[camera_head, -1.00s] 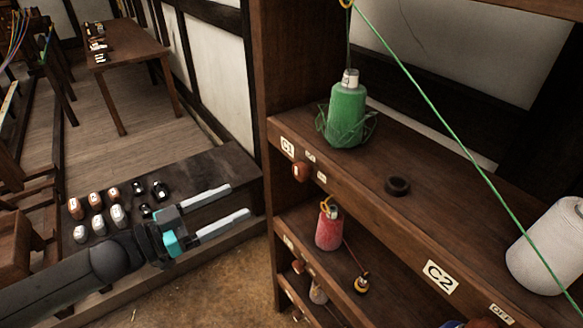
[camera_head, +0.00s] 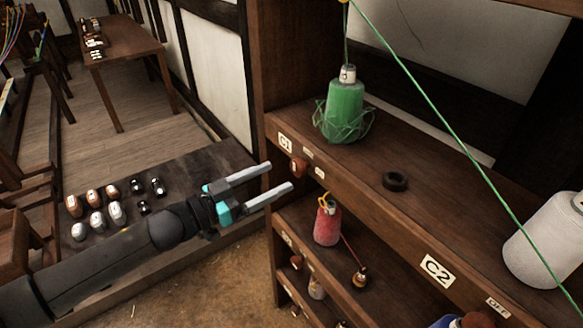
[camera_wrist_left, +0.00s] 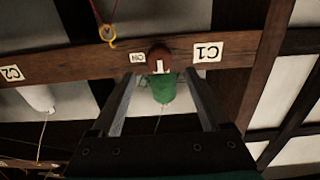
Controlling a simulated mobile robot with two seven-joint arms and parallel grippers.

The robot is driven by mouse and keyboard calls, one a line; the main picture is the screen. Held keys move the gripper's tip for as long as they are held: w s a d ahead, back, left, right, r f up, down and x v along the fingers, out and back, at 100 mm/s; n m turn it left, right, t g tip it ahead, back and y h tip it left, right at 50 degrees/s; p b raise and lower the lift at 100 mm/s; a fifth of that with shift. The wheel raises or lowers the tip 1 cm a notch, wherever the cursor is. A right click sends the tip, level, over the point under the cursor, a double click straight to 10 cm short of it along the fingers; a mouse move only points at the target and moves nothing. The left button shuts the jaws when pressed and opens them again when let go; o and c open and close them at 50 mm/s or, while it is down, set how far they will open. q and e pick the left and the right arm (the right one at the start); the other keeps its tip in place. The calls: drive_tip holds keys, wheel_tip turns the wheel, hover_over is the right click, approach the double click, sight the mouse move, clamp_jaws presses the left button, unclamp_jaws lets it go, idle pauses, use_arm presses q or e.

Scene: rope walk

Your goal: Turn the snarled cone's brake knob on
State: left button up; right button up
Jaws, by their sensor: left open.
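The snarled green cone (camera_head: 345,108) stands on the upper shelf behind the C1 label (camera_head: 285,143), with loose loops of thread around its base. Its brown brake knob (camera_head: 298,167) is on the shelf's front edge beside that label. In the left wrist view the knob (camera_wrist_left: 160,55) carries a pale mark and sits between a small ON label (camera_wrist_left: 137,57) and the C1 label. My left gripper (camera_head: 278,177) is open and empty, just left of the knob and apart from it, its fingers pointing toward the shelf. My right gripper is not in view.
A dark ring (camera_head: 395,181) lies on the upper shelf. A white cone (camera_head: 548,240) stands near the C2 label (camera_head: 436,270). A red cone (camera_head: 327,222) is on the shelf below. A green thread (camera_head: 440,115) runs diagonally overhead. Several bobbins lie on the low bench (camera_head: 190,165).

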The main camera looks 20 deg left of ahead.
sight(295, 168)
use_arm(q)
drive_tip(key=shift+x, duration=2.85)
drive_tip(key=shift+c, duration=0.3)
clamp_jaws()
